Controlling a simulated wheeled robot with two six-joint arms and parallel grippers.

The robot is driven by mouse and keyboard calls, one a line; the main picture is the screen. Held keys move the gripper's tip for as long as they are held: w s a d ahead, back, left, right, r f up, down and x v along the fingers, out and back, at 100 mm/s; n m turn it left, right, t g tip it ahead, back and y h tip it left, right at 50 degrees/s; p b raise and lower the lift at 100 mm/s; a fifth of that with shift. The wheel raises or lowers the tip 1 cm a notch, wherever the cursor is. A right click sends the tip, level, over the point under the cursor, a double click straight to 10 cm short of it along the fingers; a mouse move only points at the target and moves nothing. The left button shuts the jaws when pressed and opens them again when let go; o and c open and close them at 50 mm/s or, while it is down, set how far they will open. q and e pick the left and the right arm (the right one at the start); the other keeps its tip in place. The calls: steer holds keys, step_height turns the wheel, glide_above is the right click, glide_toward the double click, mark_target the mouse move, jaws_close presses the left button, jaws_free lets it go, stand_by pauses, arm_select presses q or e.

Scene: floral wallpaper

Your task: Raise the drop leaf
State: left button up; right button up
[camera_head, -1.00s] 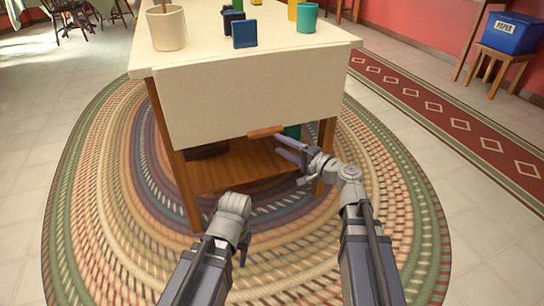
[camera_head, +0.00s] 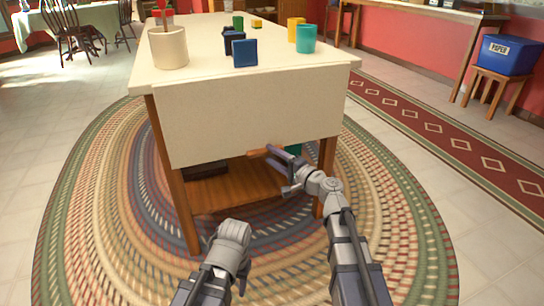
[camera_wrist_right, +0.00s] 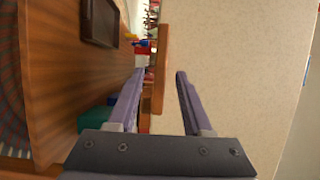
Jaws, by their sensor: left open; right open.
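The cream drop leaf (camera_head: 250,115) hangs straight down from the near edge of the table. A wooden handle (camera_head: 257,152) is on its lower edge. My right gripper (camera_head: 270,155) is open at the handle. In the right wrist view the handle (camera_wrist_right: 161,70) shows between the spread fingers (camera_wrist_right: 160,75), with a gap to the finger on the leaf (camera_wrist_right: 235,70) side. Whether the other finger touches it, I cannot tell. My left gripper (camera_head: 238,275) is low in front of the table, away from the leaf; its fingers are mostly hidden.
On the tabletop (camera_head: 200,82) stand a cream pot (camera_head: 168,48), a blue block (camera_head: 244,53), a teal cup (camera_head: 306,39) and other small items. A wooden lower shelf (camera_head: 235,190) holds a dark tray (camera_wrist_right: 100,22). A braided rug (camera_head: 110,200) surrounds the table.

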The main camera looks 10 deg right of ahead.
steer(key=shift+w+a, duration=0.2)
steer(key=shift+w, duration=0.05)
steer(key=shift+c, duration=0.2)
jaws_close()
stand_by(1.1)
